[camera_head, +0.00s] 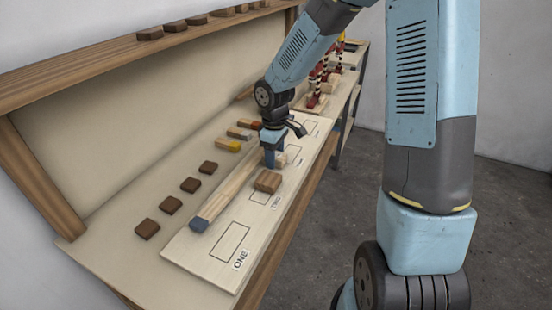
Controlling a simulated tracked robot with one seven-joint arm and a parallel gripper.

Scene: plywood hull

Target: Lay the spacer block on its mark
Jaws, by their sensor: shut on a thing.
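My gripper (271,161) is low over the pale marked board (208,250), beside the far end of a long wooden bar (229,188) with a grey near end. It is shut on a small pale wooden block (282,159), seemingly the spacer block, mostly hidden by the fingers. I cannot tell whether this block touches the board. A brown wooden block (268,181) lies on the board just nearer than the gripper, by the outline labelled TWO (259,198). The empty outline labelled ONE (230,238) is at the near end. Other outlines (311,126) show farther along.
Several dark brown blocks (171,205) lie in a row left of the board. Yellow-ended (233,145), grey and red-ended pieces lie beyond them. A shelf (100,62) with more blocks runs above. Red-and-dark striped posts (318,80) stand at the far end.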

